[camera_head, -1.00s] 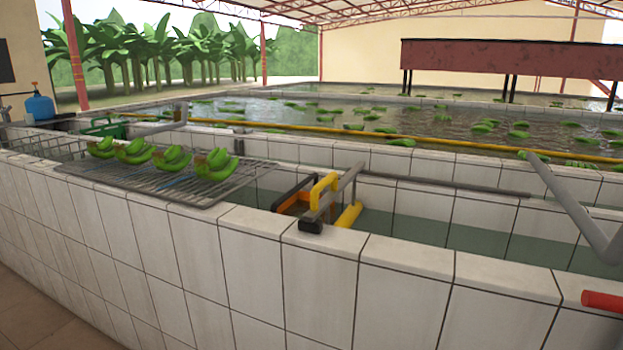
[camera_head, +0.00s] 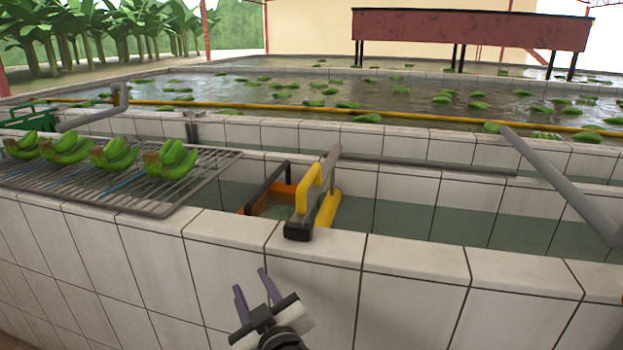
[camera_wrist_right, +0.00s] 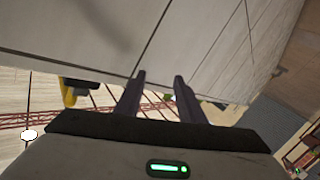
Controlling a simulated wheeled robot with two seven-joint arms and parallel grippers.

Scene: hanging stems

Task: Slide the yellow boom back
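A yellow bar with a yellow handle (camera_head: 312,190) sits at the tank's near wall, by a grey bracket with a black end block (camera_head: 298,231) on the wall top. A long thin yellow tube (camera_head: 330,113) also crosses the water farther back. I cannot tell which one is the boom. My right gripper (camera_head: 251,280) is open and empty in front of the near wall, below and left of the handle, apart from it. In the right wrist view its fingers (camera_wrist_right: 160,78) are spread, with a yellow piece (camera_wrist_right: 70,94) at the left. My left gripper is not in view.
A wire rack (camera_head: 160,206) with several green banana bunches (camera_head: 115,155) lies on the wall at left. An orange frame (camera_head: 285,188) stands beside the handle. A grey pipe (camera_head: 560,182) slants in at right. Wall top right of the handle is clear.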

